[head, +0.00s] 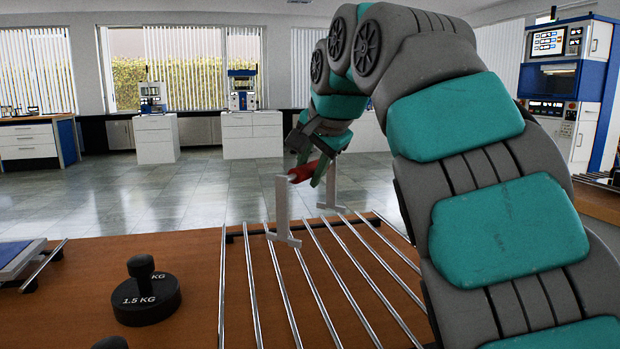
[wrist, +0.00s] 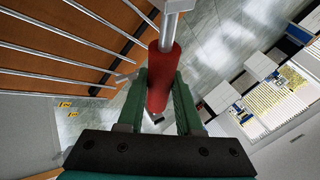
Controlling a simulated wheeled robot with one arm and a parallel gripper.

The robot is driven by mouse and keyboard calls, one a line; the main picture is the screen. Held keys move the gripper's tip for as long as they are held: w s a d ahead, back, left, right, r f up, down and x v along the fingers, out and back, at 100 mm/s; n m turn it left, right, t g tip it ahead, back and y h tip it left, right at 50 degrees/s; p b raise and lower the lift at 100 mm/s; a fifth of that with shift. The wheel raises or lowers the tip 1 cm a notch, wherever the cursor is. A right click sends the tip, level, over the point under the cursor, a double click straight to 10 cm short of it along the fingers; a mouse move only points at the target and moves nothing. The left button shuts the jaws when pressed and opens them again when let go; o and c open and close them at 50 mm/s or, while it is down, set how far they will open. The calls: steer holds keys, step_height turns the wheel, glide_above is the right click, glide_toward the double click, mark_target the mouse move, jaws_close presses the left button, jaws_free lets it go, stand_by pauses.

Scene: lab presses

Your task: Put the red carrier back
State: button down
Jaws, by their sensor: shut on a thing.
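The red carrier has a red cylindrical grip (head: 302,173) between two grey uprights with flat feet. The near upright (head: 283,208) shows in front of the rods of a metal rack (head: 303,283), and the other upright stands farther back near the table's far edge. I cannot tell whether the feet touch the rods. My gripper (head: 318,168) is shut on the red grip. In the wrist view the green fingers (wrist: 160,82) lie on both sides of the red grip (wrist: 164,62), with one grey upright beyond it.
A black 1.5 KG weight (head: 146,296) stands on the brown table (head: 100,250) left of the rack. A second dark knob shows at the bottom edge. A blue-grey plate (head: 20,258) lies at the far left. Cabinets with instruments stand across the floor.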

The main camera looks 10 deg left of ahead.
steer(key=shift+f, duration=0.35)
steer(key=shift+f, duration=0.15)
steer(key=c, duration=0.6)
jaws_free()
steer(key=shift+r, duration=0.25)
steer(key=p+v, duration=0.1)
steer(key=v, duration=1)
steer(key=shift+s+d+r+p, duration=0.25)
steer(key=shift+p, duration=0.15)
